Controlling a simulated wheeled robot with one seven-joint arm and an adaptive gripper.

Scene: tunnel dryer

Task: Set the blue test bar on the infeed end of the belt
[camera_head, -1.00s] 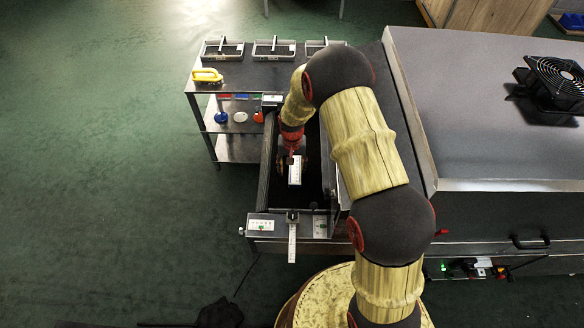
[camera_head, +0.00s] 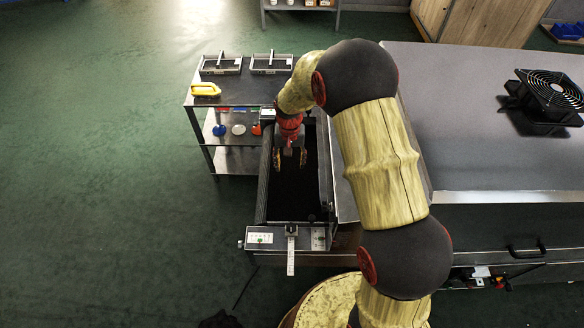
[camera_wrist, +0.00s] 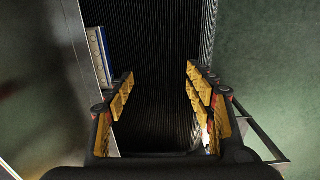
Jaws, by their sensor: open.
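My gripper (camera_head: 290,160) is open over the dark belt (camera_head: 292,195), between the belt's side walls. The wrist view shows its two yellow-padded fingers (camera_wrist: 158,90) spread apart with bare ribbed belt between them. A narrow pale strip with a blue edge (camera_wrist: 99,55) lies lengthwise along the left side of the belt in the wrist view, just beyond the left finger. It may be the blue test bar, but I cannot tell for sure. I cannot make out the test bar in the head view, where my arm and the walls hide part of the belt.
A side table (camera_head: 262,84) behind the belt holds grey trays and a yellow-handled thing (camera_head: 206,90). Coloured discs (camera_head: 238,129) sit on its lower shelf. A white scale (camera_head: 291,255) hangs at the belt's near end. The grey dryer hood (camera_head: 480,150) fills the right. Green floor is free at left.

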